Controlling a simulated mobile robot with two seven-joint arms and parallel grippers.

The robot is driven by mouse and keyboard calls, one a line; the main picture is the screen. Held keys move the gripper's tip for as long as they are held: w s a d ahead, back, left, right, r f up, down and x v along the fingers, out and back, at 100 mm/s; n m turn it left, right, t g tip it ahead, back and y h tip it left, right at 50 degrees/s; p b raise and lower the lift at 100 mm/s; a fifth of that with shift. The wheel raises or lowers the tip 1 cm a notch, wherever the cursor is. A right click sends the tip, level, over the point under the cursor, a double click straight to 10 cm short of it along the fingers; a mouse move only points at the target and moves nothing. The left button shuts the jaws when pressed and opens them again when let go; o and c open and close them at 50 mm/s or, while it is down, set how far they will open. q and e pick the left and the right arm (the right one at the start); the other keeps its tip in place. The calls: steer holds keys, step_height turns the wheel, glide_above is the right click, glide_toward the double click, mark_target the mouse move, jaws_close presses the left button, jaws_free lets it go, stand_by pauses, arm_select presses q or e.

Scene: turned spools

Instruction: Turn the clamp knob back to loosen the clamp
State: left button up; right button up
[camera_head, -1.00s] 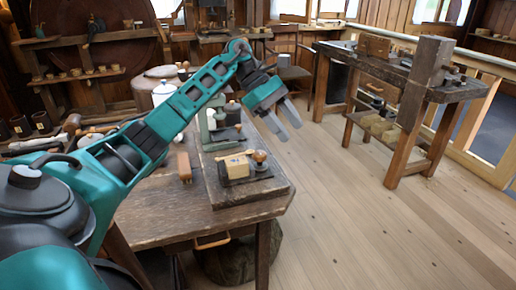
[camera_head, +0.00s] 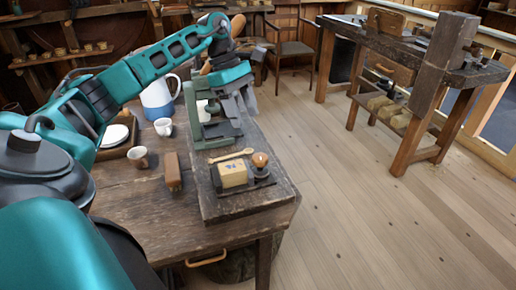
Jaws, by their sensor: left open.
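A round brown knob (camera_head: 260,160) stands on a dark metal base at the right side of a wooden board (camera_head: 222,211) on the table. A pale wooden block (camera_head: 233,174) with a small dark mark sits beside it on the left. It looks like the clamp, but I cannot tell how tight it is. My left gripper (camera_head: 242,108) is open and points down, above and behind the knob, apart from it. It overlaps a green metal stand (camera_head: 197,113) in the picture. My right gripper is out of view.
A wooden spoon (camera_head: 230,156) lies behind the block. A workbench (camera_head: 400,50) is at the back right, with open floor between.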

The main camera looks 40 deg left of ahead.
mark_target(259, 155)
arm_select(q)
steer(key=x, duration=1.1)
steer(key=shift+d+f, duration=0.2)
steer(key=shift+f, duration=0.1)
steer(key=c, duration=0.8)
